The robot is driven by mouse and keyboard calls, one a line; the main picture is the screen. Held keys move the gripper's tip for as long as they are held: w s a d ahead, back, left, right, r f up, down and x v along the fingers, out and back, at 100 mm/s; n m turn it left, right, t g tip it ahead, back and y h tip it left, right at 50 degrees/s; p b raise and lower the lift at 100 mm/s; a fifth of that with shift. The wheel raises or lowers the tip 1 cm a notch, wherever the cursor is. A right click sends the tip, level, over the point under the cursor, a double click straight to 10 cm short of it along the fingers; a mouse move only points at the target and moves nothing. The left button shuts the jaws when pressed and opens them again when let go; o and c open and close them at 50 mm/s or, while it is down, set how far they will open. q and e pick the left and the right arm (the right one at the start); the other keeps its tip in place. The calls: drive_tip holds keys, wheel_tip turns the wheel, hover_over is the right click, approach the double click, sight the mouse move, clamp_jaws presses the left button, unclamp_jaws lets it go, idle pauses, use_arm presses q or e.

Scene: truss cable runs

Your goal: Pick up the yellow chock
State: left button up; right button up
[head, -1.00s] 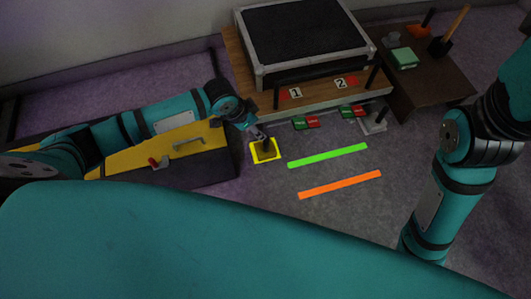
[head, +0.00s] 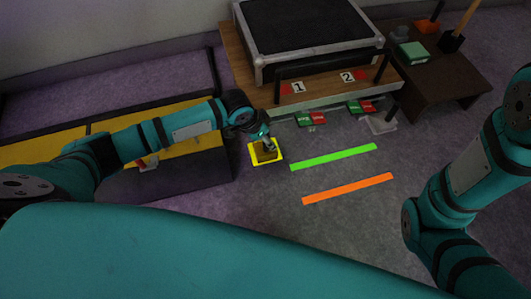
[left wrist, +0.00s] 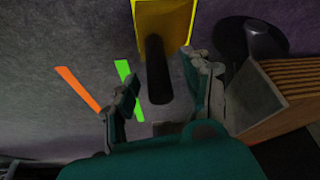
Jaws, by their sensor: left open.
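The yellow chock (head: 266,156) sits on the floor inside a bright yellow square outline, just below my left gripper (head: 268,141). In the left wrist view the chock (left wrist: 176,20) is at the top, partly cut off by the edge. Its black upright handle (left wrist: 157,70) points toward the camera. My left gripper (left wrist: 161,72) is open, with one finger on each side of the handle. I see gaps between handle and fingers, so it holds nothing. My right arm shows at the right of the head view, but its gripper is out of frame.
A green strip (head: 334,157) and an orange strip (head: 348,188) lie on the floor to the right. A wooden platform (head: 240,62) bearing a black case stands behind. A dark box with yellow top (head: 190,150) is close on the left.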

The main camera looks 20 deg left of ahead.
use_arm(q)
clamp_jaws()
idle(0.4)
idle(0.4)
